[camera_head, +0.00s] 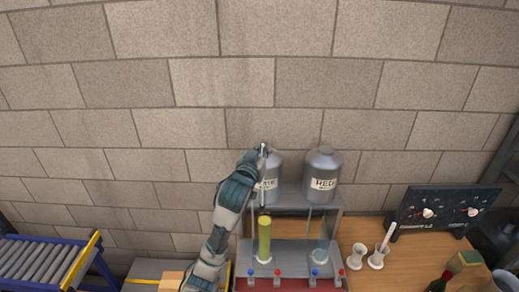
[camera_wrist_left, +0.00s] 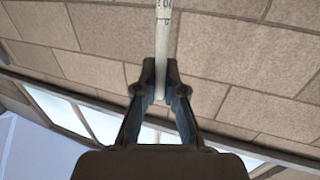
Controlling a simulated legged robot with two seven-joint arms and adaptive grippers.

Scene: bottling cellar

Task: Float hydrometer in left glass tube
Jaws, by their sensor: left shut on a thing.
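My left gripper (camera_head: 263,150) is raised in front of the left metal keg and shut on the hydrometer (camera_head: 263,190). The hydrometer is a thin pale rod that hangs about upright below the fingers. In the left wrist view, the fingers (camera_wrist_left: 162,82) close on its white, marked stem (camera_wrist_left: 163,28). The left glass tube (camera_head: 264,240) holds yellow-green liquid and stands right below the hydrometer. The hydrometer's lower end appears close to the tube's mouth; I cannot tell whether it is inside. The right glass tube (camera_head: 321,252) looks clear bluish. My right gripper is out of view.
Two grey kegs (camera_head: 323,172) stand on a metal stand behind the tubes. Small red and blue taps (camera_head: 314,275) line the front. White holders (camera_head: 356,257) and a dark panel (camera_head: 440,212) are on the wooden table at right. A roller conveyor (camera_head: 45,260) is at left.

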